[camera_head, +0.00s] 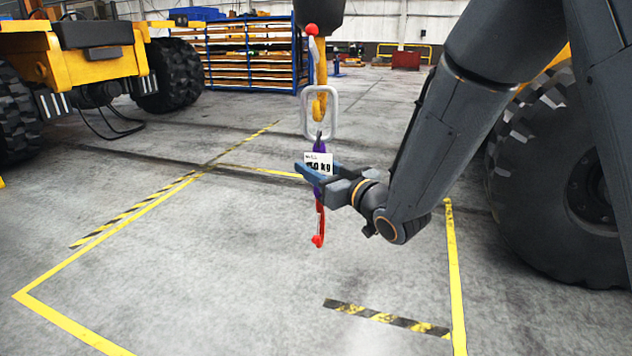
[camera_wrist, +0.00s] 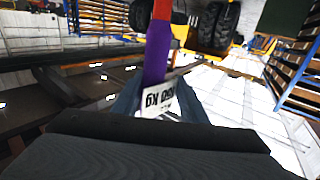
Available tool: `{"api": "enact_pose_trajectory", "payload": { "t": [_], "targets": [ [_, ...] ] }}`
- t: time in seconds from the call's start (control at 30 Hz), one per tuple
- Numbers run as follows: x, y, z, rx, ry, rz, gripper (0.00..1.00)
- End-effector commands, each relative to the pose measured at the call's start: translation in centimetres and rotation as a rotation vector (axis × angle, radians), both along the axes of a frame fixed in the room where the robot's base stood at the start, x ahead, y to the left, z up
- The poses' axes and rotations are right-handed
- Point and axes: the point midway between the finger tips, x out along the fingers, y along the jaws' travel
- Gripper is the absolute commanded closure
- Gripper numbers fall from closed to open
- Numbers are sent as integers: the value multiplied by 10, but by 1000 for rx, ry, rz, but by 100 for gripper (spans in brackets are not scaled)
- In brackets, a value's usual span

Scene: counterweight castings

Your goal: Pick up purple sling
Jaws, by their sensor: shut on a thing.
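The purple sling (camera_head: 319,148) hangs upright from a grey metal link (camera_head: 305,113), which hangs on a yellow hook (camera_head: 320,103). The sling carries a white label with black print (camera_head: 318,163), partly readable as a kg figure. Below my gripper a red end (camera_head: 319,226) of the sling hangs free above the floor. My gripper (camera_head: 322,177) is shut on the sling just under the label. In the wrist view the purple band (camera_wrist: 157,62) runs up between the fingers into a red part (camera_wrist: 161,10), with the label (camera_wrist: 160,101) beside it. The fingers hide part of the band.
A yellow vehicle (camera_head: 85,60) with large black tyres stands at left. Another big tyre (camera_head: 560,180) stands close to my arm at right. Blue racks (camera_head: 245,58) with boards stand behind. The floor below the sling is clear, with yellow and striped markings.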

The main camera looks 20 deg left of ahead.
Motion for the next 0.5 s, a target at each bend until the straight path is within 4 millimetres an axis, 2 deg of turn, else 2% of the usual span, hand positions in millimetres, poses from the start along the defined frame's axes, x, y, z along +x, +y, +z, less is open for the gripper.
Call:
{"api": "enact_pose_trajectory", "payload": {
  "t": [0.1,0.33,0.5],
  "targets": [
    [1,0,16,4,-7,0,100],
    [-1,1,33,2,-5,1,100],
    [-24,3,32,3,-4,3,100]
  ]
}}
